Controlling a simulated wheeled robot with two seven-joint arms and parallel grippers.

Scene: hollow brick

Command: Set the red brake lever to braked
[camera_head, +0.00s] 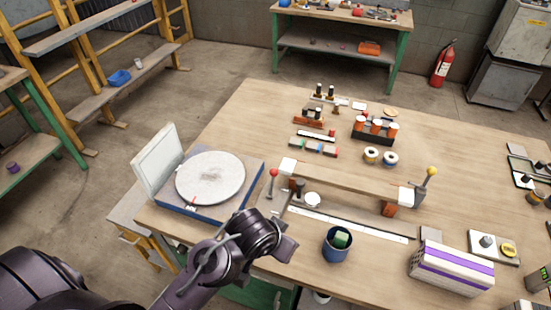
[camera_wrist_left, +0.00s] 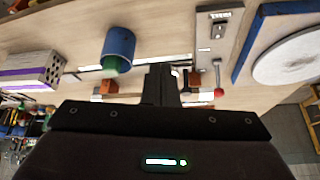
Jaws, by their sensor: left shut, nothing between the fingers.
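The red brake lever (camera_head: 273,173) is a thin stem with a red ball knob. In the head view it stands near the middle of the table, just right of the turntable, knob upward. Its knob (camera_wrist_left: 219,92) and stem also show in the left wrist view, right of my fingers, with a grey base plate carrying pale labels. I cannot read the labels or tell which position is braked. My left gripper (camera_head: 285,246) is shut and empty, in front of the lever and apart from it; its dark fingers (camera_wrist_left: 160,82) show in the wrist view. My right gripper is out of view.
A blue turntable (camera_head: 211,177) with a white disc is left of the lever. A wooden bar (camera_head: 345,178) lies right of it, a yellow-knobbed lever (camera_head: 431,172) at the bar's far end. A blue cup (camera_head: 337,246) and purple-striped box (camera_head: 450,270) stand in front.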

